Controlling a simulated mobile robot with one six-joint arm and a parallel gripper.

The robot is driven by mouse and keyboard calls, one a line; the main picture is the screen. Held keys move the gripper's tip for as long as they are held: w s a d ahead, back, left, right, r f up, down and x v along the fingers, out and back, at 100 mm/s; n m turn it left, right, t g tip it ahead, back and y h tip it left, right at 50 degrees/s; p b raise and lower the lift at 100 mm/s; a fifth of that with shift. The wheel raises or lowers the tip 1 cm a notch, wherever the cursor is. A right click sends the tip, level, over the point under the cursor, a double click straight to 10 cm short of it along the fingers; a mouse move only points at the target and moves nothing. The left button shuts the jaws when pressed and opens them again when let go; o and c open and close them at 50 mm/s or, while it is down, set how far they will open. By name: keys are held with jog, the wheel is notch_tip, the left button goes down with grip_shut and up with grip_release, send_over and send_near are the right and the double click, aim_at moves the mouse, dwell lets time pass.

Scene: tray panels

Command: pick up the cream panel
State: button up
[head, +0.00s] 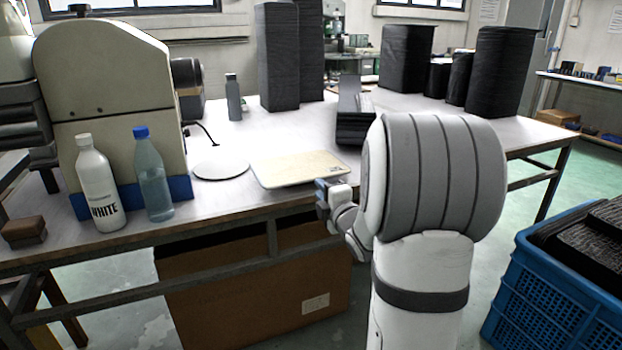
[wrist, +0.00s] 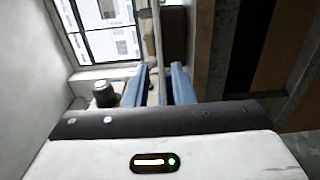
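The cream panel (head: 298,169) lies flat on the white table, near its front edge, in the head view. My gripper (head: 324,193) is at the table's front edge, close to the panel's near right side; whether they touch is not clear. In the wrist view two blue fingers (wrist: 160,88) stand apart with a gap between them. A thin pale strip (wrist: 157,45) lines up with that gap and looks like the panel seen edge-on. My arm's rounded link hides part of the table to the right.
A round white disc (head: 220,170) lies left of the panel. A white bottle (head: 98,185) and a clear blue-capped bottle (head: 153,178) stand farther left. Black stacked trays (head: 354,120) are behind. A cardboard box (head: 255,285) sits under the table (head: 300,128); a blue crate (head: 545,300) stands right.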

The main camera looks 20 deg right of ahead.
aim_at(311, 179)
jog(key=w+b, duration=0.1)
jog(key=w, duration=0.5)
jog(key=shift+w, duration=0.1)
grip_shut()
dwell(1.1)
jog(key=shift+r, duration=0.1)
notch_tip(311, 179, up, 2)
jog(key=shift+r+p, duration=0.25)
jog(key=shift+p, duration=0.25)
jog(key=shift+f, duration=0.1)
